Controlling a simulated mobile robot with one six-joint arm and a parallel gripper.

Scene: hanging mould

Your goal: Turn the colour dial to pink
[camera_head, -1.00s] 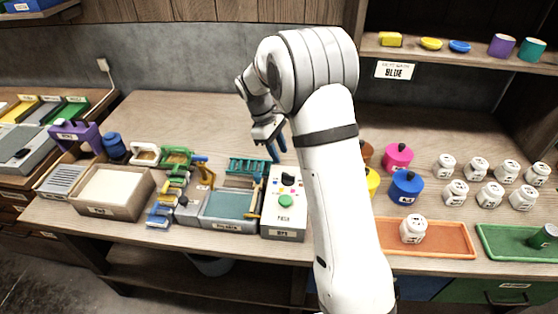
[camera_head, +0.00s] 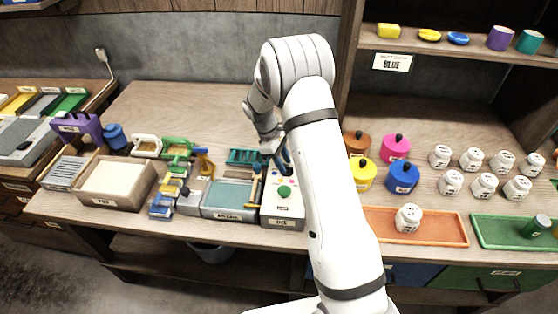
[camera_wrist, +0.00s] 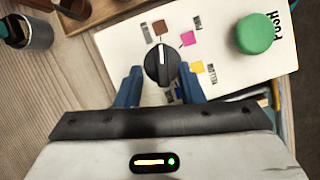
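The colour dial (camera_wrist: 160,66) is a black round knob with a white pointer line, on a white panel (camera_wrist: 115,55). My gripper (camera_wrist: 158,76) is open, with one blue finger on each side of the dial's near part. Whether they touch it I cannot tell. In the head view my gripper (camera_head: 281,160) is over the dial machine (camera_head: 284,223) and hides the dial.
A green push button (camera_wrist: 254,33) stands near the dial on the same panel. A tray with a teal basin (camera_head: 229,196) is left of the machine. Coloured pots, including a blue one (camera_head: 403,177), stand to the right of my arm.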

